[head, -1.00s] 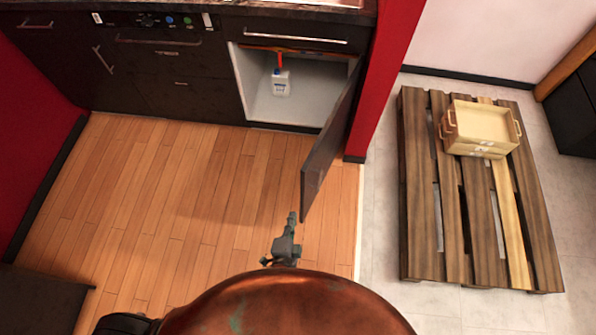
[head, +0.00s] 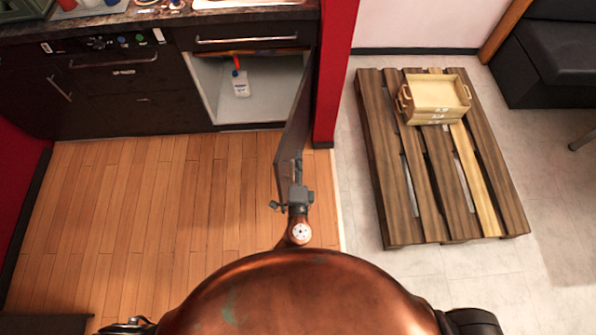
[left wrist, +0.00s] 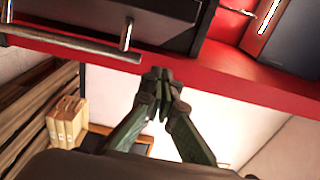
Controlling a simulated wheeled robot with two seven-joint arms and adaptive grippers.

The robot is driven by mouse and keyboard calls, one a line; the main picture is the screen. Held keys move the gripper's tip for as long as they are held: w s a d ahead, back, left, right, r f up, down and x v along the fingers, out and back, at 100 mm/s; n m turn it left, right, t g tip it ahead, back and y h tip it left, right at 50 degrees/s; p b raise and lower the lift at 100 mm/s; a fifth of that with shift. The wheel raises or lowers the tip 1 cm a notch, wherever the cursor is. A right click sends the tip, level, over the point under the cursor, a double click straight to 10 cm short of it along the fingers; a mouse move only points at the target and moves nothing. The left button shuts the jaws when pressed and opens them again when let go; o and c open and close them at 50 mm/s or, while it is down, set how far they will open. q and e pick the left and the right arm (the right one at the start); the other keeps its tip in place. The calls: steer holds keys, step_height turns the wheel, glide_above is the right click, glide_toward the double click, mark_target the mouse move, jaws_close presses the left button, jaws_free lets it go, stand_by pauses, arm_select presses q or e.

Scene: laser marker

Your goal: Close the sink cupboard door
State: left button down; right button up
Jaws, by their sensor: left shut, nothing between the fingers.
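The sink cupboard door (head: 292,135) is a dark panel standing wide open, swung out from the right side of the cupboard (head: 207,88). The pale inside of the cupboard shows, with a white bottle with a red top (head: 240,88) in it. My left gripper (head: 297,166) is shut and empty. In the head view it overlaps the lower free end of the door; I cannot tell whether it touches. In the left wrist view its closed fingers (left wrist: 160,84) meet at the tips, in front of a red surface.
A red wall end (head: 335,75) stands just right of the cupboard. A wooden pallet (head: 385,170) with stacked trays (head: 437,92) lies farther right. A drawer front with a long handle (head: 247,40) is above the opening. The wooden floor on the left is clear.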

arm_select(q)
steer(key=shift+w+a, duration=0.25)
steer(key=shift+a, duration=0.75)
steer(key=shift+w+a, duration=0.25)
steer(key=shift+a, duration=0.7)
steer(key=shift+a, duration=0.1)
